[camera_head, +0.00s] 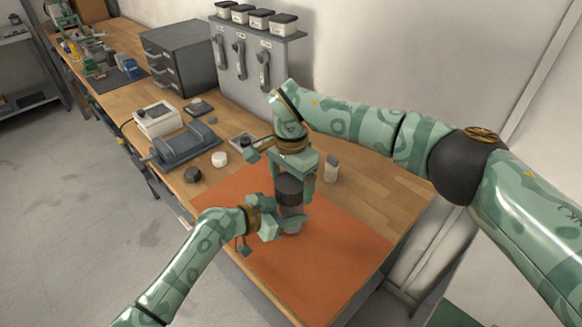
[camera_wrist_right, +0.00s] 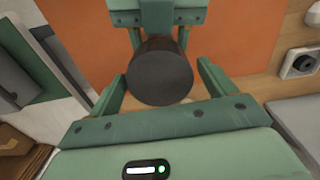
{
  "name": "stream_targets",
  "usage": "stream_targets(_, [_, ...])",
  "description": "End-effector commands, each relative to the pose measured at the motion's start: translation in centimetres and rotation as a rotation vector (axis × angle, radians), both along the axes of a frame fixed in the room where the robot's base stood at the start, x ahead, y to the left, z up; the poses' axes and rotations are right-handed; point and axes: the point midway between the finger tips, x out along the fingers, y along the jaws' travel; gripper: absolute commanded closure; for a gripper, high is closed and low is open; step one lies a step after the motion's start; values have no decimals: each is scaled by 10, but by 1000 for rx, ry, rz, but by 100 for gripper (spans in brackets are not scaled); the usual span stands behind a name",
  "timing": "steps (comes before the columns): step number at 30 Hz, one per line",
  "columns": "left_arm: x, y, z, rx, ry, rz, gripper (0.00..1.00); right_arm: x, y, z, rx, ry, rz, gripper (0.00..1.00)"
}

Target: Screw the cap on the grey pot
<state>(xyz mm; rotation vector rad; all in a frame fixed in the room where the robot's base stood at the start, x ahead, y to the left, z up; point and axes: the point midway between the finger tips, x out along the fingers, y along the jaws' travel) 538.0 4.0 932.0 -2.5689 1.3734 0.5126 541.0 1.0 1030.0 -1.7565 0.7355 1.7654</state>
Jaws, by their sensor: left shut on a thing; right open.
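The grey pot (camera_head: 291,212) stands upright on the orange mat (camera_head: 325,255) in the head view, partly hidden by my left gripper. My left gripper (camera_head: 279,217) is shut on the pot's side. A dark cap (camera_head: 289,187) sits on top of the pot; whether its thread is engaged cannot be seen. My right gripper (camera_head: 293,179) points down from above, open, with its fingers on either side of the cap. In the right wrist view the cap's round dark top (camera_wrist_right: 160,78) lies between the open fingers (camera_wrist_right: 163,92), with visible gaps. My left gripper (camera_wrist_right: 157,14) shows behind it.
Left of the mat are a black round knob-like piece (camera_head: 192,174), a white round piece (camera_head: 220,159) and a blue-grey device (camera_head: 186,145). A small jar (camera_head: 331,168) stands behind the mat to the right. The mat's front right is clear.

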Motion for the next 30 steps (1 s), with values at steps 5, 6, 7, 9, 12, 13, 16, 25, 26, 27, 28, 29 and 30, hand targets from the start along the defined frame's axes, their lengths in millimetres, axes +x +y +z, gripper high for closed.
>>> stream_targets(5, [0,1,-1,1,2,1,100,0,0,-12,0,0,1,17])
stream_targets(6, [0,1,-1,1,2,1,100,0,0,-13,-1,-1,1,17])
stream_targets(7, [0,1,-1,2,1,1,100,0,0,-14,0,-1,1,17])
stream_targets(9, [0,1,-1,2,1,1,100,0,0,-14,0,-1,1,17])
stream_targets(12, [0,1,-1,2,1,1,100,0,0,-14,0,-1,1,17])
stream_targets(13, [0,1,-1,2,1,1,100,0,0,-14,0,-1,1,17])
stream_targets(16, [0,1,-1,2,1,1,100,0,0,-14,-1,-1,1,37])
stream_targets(25, [0,1,-1,2,1,0,100,0,0,-13,-1,-2,-84,63])
stream_targets(26, [0,1,-1,2,1,0,100,0,0,-13,-2,-3,-134,63])
stream_targets(27, [0,0,-1,2,1,0,100,0,0,-13,-2,-3,-219,63])
stream_targets(28, [0,0,-1,2,1,0,100,0,0,-13,-3,-3,-291,63])
stream_targets(29, [0,0,-1,2,1,0,100,0,0,-13,-3,-5,-366,63])
stream_targets(30, [0,0,-1,2,1,0,100,0,0,-13,-2,-5,-465,63])
